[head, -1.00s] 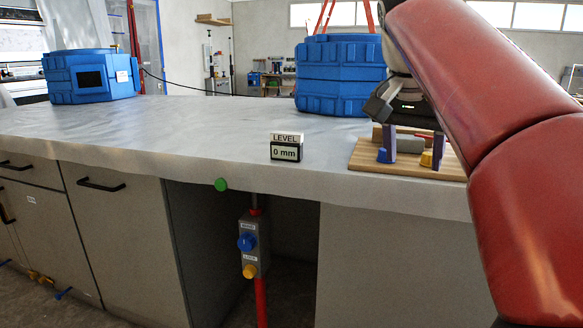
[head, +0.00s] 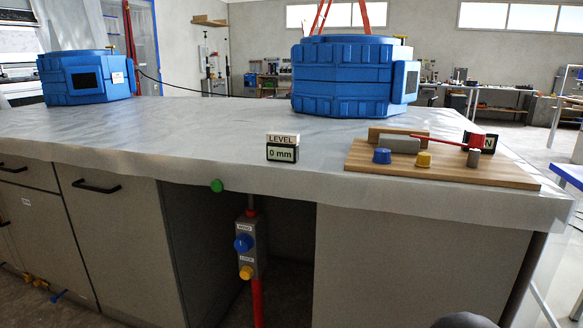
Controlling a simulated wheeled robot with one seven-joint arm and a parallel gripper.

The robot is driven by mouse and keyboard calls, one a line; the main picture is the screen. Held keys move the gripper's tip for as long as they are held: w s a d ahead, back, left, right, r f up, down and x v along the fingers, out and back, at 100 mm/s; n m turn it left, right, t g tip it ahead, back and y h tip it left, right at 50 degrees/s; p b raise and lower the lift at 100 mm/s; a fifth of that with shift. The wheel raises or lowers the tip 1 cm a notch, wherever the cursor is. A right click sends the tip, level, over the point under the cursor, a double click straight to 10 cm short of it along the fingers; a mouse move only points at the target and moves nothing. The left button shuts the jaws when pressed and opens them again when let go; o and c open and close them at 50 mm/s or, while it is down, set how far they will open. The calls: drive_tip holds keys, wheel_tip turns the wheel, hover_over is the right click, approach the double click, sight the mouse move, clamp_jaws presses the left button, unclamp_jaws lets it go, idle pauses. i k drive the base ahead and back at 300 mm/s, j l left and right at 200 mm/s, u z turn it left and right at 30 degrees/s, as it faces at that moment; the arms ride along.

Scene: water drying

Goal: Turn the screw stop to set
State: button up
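A wooden board (head: 440,181) lies on the right part of the counter. On it are a grey block (head: 399,145), a blue knob (head: 381,156), a yellow knob (head: 423,160), a red lever (head: 440,141) and a short grey post (head: 474,158). A black sign (head: 485,142), partly hidden by the lever, shows an "N". I cannot tell which part is the screw stop. The level display (head: 283,154) on the counter reads 0 mm. My gripper is not in view, and nothing covers the board.
Under the counter, a grey box (head: 247,250) on a red post carries a blue knob (head: 244,242) and a yellow knob (head: 246,273). A green button (head: 217,186) sits at the counter's front edge. Blue tanks (head: 343,78) (head: 88,80) stand behind. The counter's middle is clear.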

sight(424, 159)
drive_tip(key=k+l, duration=0.1)
drive_tip(key=l, duration=0.4)
drive_tip(key=k+l, duration=0.1)
drive_tip(key=l, duration=0.4)
drive_tip(key=k+l+z, duration=0.1)
drive_tip(key=l, duration=0.4)
